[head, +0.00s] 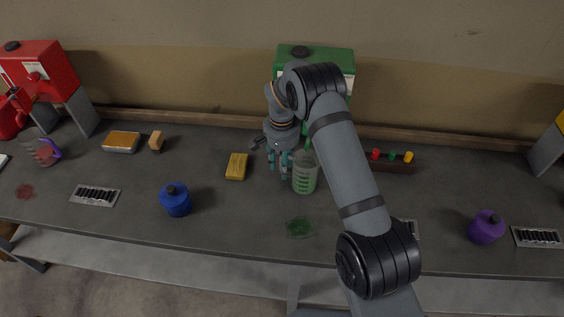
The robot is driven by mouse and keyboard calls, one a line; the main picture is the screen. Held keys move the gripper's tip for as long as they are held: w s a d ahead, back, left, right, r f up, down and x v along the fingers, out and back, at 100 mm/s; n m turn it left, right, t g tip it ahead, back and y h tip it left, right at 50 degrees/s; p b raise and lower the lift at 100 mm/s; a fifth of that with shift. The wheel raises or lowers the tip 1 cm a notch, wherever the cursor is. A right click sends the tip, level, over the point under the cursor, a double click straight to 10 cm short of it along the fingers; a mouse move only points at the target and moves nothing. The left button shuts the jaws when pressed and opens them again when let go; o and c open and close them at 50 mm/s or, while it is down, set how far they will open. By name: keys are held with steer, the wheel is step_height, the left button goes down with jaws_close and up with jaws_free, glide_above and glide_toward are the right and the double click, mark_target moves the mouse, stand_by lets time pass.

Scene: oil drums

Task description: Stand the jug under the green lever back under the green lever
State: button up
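A clear jug (305,180) with green markings stands upright on the bench, in front of the green drum (341,60). My arm crosses in front of the drum and hides much of it; I cannot make out its green lever. My gripper (286,166) points down at the jug's left side, with its fingers close to the jug. Whether the fingers are closed on the jug or only beside it is not clear. A green puddle (300,228) lies on the bench in front of the jug.
A yellow block (236,166) lies left of my gripper. A blue can (175,201) stands front left, a purple can (487,228) front right. A holder with coloured knobs (391,167) is right of my arm. Another jug (41,151) stands near the red drum (50,68).

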step_height(320, 180, up, 12)
stand_by(0.5)
step_height(320, 180, down, 12)
steer(key=shift+r, duration=0.1)
steer(key=shift+r+p, duration=0.35)
steer(key=shift+p, duration=0.1)
steer(key=shift+a, duration=0.15)
stand_by(0.3)
